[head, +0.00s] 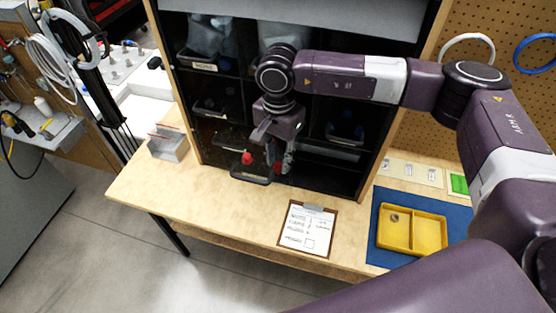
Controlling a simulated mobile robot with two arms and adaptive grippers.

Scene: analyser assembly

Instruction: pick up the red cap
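A red cap (247,158) stands in a low dark bin (250,177) at the bottom of the black shelf unit. My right gripper (279,163) reaches down into the shelf opening, just right of this cap and apart from it. A second bit of red (277,169) shows at the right gripper's fingertips. I cannot tell whether it is held or lies behind them, and the finger gap is too small and dark to read. My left gripper is not in view.
Other dark bins (211,108) fill the shelf unit. A clipboard (306,228) lies on the wooden bench in front. A yellow two-part tray (413,247) with a small round grey part sits on a blue mat (459,222) at right. A small clear box (168,146) stands at left.

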